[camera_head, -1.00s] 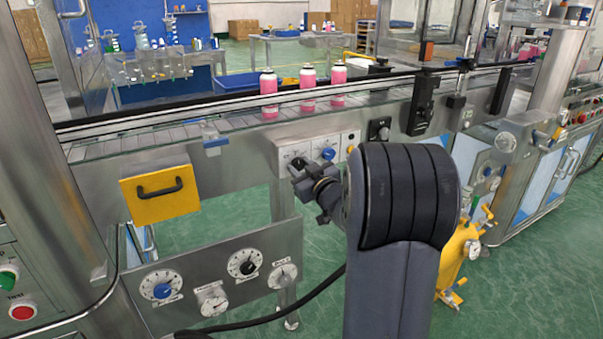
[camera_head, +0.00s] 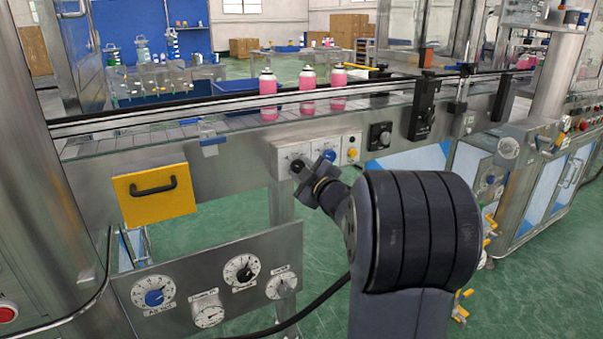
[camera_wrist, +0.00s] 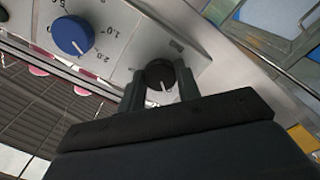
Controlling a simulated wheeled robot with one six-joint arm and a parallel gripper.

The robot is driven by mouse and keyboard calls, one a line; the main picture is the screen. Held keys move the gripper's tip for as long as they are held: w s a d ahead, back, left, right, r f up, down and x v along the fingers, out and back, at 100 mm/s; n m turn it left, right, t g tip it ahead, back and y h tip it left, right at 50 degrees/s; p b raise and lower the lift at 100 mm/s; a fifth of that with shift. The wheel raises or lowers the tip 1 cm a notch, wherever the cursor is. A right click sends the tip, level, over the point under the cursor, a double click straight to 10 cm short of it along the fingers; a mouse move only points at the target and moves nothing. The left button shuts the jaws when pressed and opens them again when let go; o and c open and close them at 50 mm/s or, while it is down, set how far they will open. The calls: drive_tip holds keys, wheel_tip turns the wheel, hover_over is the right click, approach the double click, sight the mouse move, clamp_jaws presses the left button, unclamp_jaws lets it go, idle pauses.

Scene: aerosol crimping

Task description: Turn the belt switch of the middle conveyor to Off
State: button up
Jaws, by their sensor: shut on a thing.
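The switch is a black round knob (camera_wrist: 160,76) with a white pointer line, on a grey control panel (camera_head: 284,154) on the front of the conveyor. My gripper (camera_wrist: 160,88) has one finger on each side of the knob and is shut on it. In the wrist view the pointer line faces down the picture, toward my gripper's palm. In the head view my gripper (camera_head: 298,168) is at the left end of the panel and mostly hides the knob. A blue knob (camera_wrist: 72,35) with a number scale sits beside it, also visible in the head view (camera_head: 330,156).
Three pink cans (camera_head: 307,90) stand on the conveyor above the panel. A yellow drawer front (camera_head: 155,205) with a black handle is to the left. A lower plate with several dials (camera_head: 153,298) is below left. A black knob unit (camera_head: 380,136) is to the right.

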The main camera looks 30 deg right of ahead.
idle(0.4)
drive_tip(key=o, duration=1)
drive_tip(key=shift+s, duration=0.1)
drive_tip(key=shift+s+d+p, duration=0.15)
drive_tip(key=shift+s+p, duration=0.85)
drive_tip(key=shift+s, duration=4.35)
